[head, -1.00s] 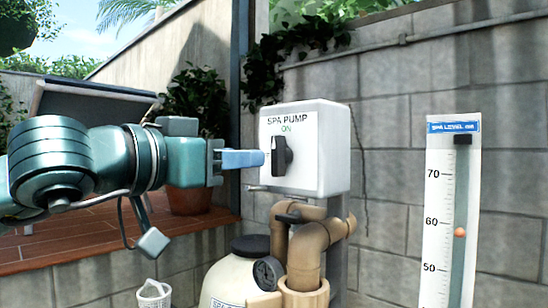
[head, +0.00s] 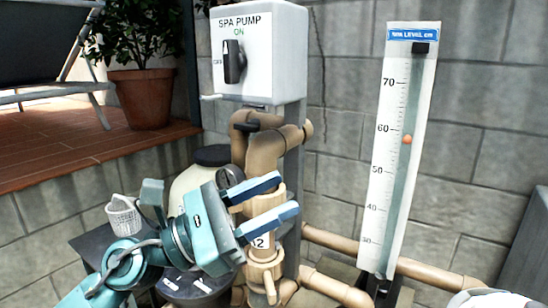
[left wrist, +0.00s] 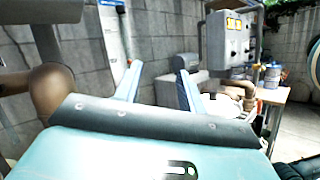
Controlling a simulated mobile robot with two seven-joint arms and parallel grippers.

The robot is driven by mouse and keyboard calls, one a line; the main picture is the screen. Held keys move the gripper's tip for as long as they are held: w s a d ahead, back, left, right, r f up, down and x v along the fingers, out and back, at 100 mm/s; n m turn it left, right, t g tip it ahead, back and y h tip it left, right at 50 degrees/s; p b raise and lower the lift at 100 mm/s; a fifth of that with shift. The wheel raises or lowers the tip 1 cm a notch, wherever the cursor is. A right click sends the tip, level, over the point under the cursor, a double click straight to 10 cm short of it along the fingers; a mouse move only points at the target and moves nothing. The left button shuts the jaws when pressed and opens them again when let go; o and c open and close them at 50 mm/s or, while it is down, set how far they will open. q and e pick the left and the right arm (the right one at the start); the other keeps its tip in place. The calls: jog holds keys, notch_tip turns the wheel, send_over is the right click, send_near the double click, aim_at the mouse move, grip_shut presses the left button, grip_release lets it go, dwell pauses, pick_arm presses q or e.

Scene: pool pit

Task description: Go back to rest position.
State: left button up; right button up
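My left gripper (head: 288,193) is low in front of the tan pipes, its two blue fingers spread apart with nothing between them. In the left wrist view the fingers (left wrist: 159,70) are also apart and empty. The spa pump box (head: 285,50) stands above and behind the gripper, clear of it. Its black knob (head: 234,62) is upright, toward the ON label. My right gripper is in neither view.
Tan pipes (head: 262,155) and a cream tank (head: 190,190) stand close behind my left gripper. The spa level gauge (head: 380,200) is to the right, with an orange marker just below 60. A potted plant (head: 140,98) stands on the deck at left. A white basket (head: 123,217) is at lower left.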

pick_arm(q)
jog(key=w+a+f+n+t+y+p, duration=0.15)
jog(key=a+f+n+t+y, duration=0.55)
jog(key=n, duration=1)
jog(key=w+a+f+n+t+y, duration=0.15)
jog(key=f+n+t+y, duration=0.35)
jog(key=f+n, duration=0.9)
jog(key=s+a+f+n+g+y, duration=0.2)
jog(key=s+f+n+g+y, duration=0.1)
jog(key=s+f+n, duration=0.5)
jog(key=s+a+f+n+g+y+p, duration=0.1)
jog(key=s+a+f+n+g+y, duration=0.2)
jog(key=s+f+n, duration=0.4)
notch_tip(320, 180, down, 7)
jog(key=n+g, duration=0.1)
jog(key=n, duration=0.4)
jog(key=shift+s+n+g, duration=0.3)
jog(key=shift+s+n, duration=0.05)
jog(key=shift+n, duration=0.05)
